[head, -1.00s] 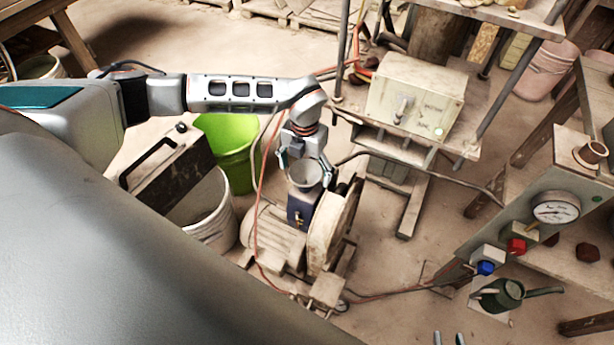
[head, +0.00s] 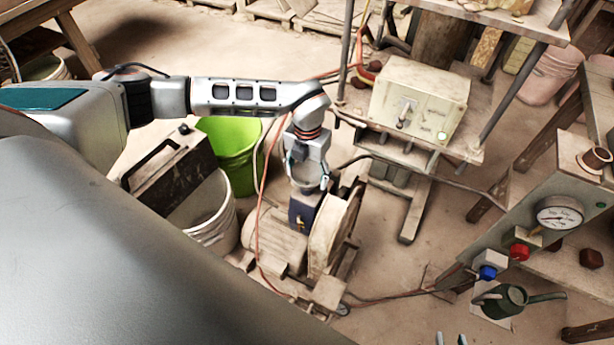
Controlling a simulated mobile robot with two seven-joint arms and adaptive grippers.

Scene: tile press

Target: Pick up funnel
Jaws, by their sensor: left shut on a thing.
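The pale grey funnel (head: 307,178) shows its round rim just above the dark blue box (head: 302,212) on the dusty motor. I cannot tell whether its lower end touches the box. My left gripper (head: 308,176) reaches down from above with its fingers on the funnel's two sides, shut on it. The funnel looks upright. My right gripper (head: 450,339) shows only two fingertips at the bottom edge, apart with nothing visible between them.
A green bucket (head: 232,160) and a white bucket (head: 212,228) stand left of the motor (head: 272,246). A red hose hangs close by the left gripper. A cream control box (head: 420,97) sits on a bench behind. A gauge panel and watering can (head: 503,300) are at right.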

